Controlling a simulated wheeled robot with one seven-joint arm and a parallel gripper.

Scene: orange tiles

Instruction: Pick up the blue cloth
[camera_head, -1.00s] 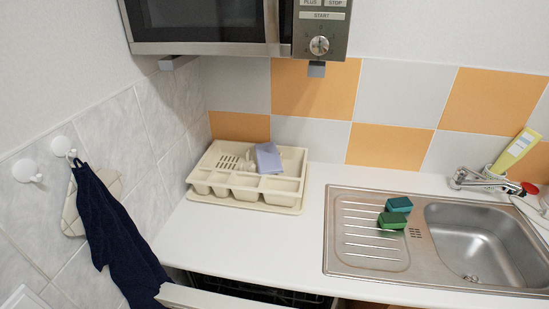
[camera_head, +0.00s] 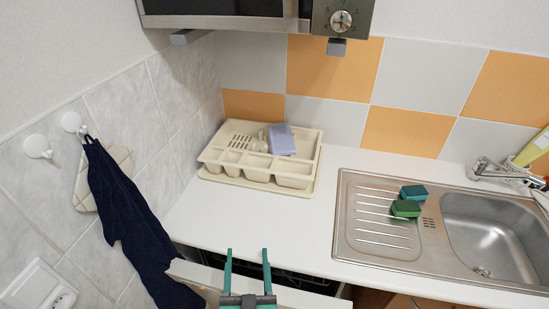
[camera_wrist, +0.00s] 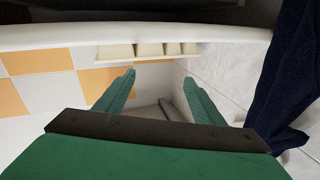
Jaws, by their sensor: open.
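A dark navy cloth (camera_head: 128,215) hangs from a white wall hook at the left; it also shows at the right edge of the wrist view (camera_wrist: 285,80). A small folded pale blue-lavender piece (camera_head: 281,139), perhaps a cloth, lies in the cream tray (camera_head: 212,157) on the counter. Which one is the task's blue cloth is not certain. My gripper (camera_head: 247,268) has green fingers and is open and empty. It is at the bottom of the head view, in front of the counter, right of the navy cloth and apart from it.
A pale pot holder (camera_head: 118,160) hangs behind the navy cloth. A dishwasher door (camera_head: 195,272) stands partly open below the counter. The sink (camera_head: 490,240) and sponges (camera_head: 407,207) are at the right; a microwave (camera_head: 225,22) is above. The counter (camera_head: 320,205) between tray and sink is clear.

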